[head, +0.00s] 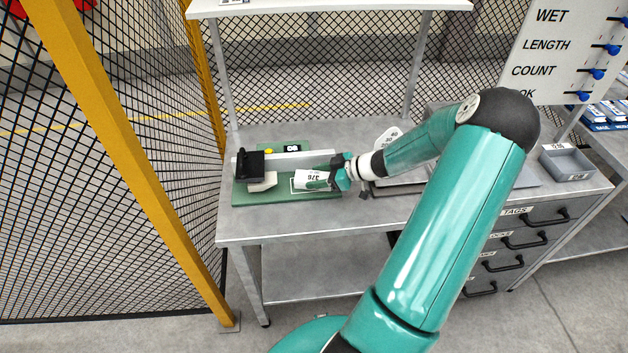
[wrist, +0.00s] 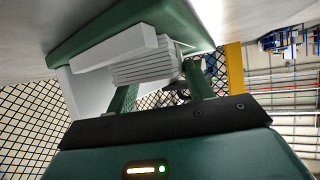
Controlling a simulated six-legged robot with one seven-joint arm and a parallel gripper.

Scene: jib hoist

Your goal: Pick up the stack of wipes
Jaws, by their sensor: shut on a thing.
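The stack of wipes (wrist: 148,66) is a pale block with thin layered edges, seen between my two green fingers in the wrist view. My gripper (wrist: 158,80) is shut on it. In the head view my gripper (head: 328,178) reaches in from the right over the green base (head: 240,196) on the bench. A white piece with black print (head: 310,177) shows at its fingers, and most of the stack is hidden there. I cannot tell whether the stack touches the base.
A black block (head: 249,162) stands on the base's left, above a small pale piece (head: 263,182). A white rail (head: 290,160) runs behind. A grey bin (head: 566,161) sits at the bench's right. A yellow post (head: 135,160) and mesh fence stand left. The bench's front left is clear.

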